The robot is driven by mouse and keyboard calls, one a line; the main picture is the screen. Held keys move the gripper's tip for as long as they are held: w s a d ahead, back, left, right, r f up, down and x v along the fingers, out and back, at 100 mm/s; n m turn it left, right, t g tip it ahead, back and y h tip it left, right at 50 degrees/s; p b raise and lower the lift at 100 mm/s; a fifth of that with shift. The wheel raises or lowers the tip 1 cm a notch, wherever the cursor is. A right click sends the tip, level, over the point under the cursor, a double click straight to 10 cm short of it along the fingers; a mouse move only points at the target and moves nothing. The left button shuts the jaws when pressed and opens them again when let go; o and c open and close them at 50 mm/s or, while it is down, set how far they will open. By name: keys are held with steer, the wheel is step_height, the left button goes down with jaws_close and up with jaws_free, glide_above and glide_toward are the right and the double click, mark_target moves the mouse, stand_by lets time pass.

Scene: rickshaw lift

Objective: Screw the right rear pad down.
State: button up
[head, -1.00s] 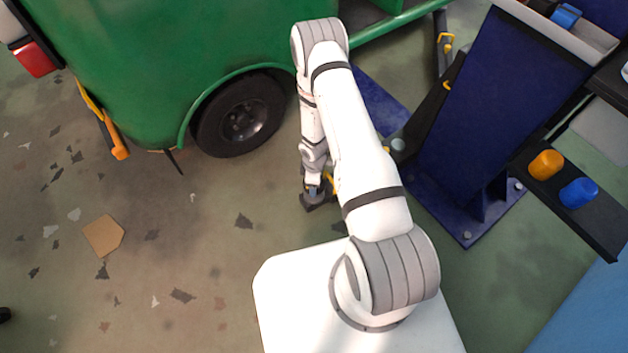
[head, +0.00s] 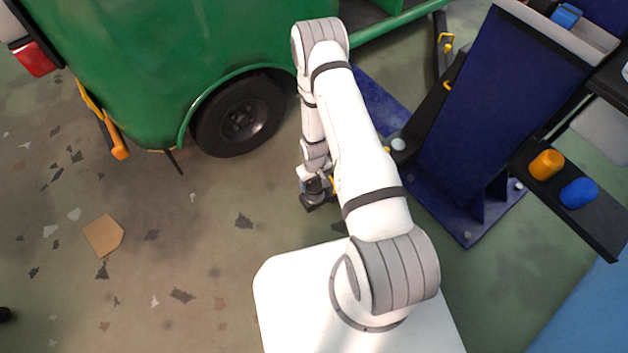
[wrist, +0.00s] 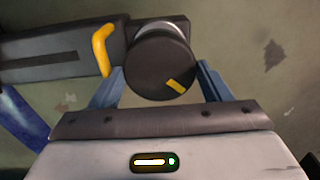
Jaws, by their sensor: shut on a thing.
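The right rear pad is a round black disc with a yellow mark on its face (wrist: 158,75), in the middle of the wrist view. It sits at the end of a dark lift arm (wrist: 50,52), with a light collar partly visible behind it. My gripper (wrist: 160,80) has its two blue-grey fingers on either side of the pad, shut on it. In the head view my gripper (head: 318,186) is low near the floor, right of the rickshaw's wheel, and partly hidden by my own arm. The pad's dark edge (head: 313,203) shows below it.
A yellow handle (wrist: 103,48) stands on the lift arm close to the left finger. The green rickshaw (head: 150,60) and its wheel (head: 240,118) are left of my arm. The blue lift post (head: 495,90) stands right.

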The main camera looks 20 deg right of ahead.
steer(key=m, duration=1.4)
steer(key=shift+m, duration=0.3)
steer(key=m, duration=1.1)
steer(key=shift+m, duration=0.4)
steer(key=shift+c, duration=0.2)
steer(key=o, duration=1)
steer(key=shift+o, duration=0.2)
steer(key=shift+r, duration=0.1)
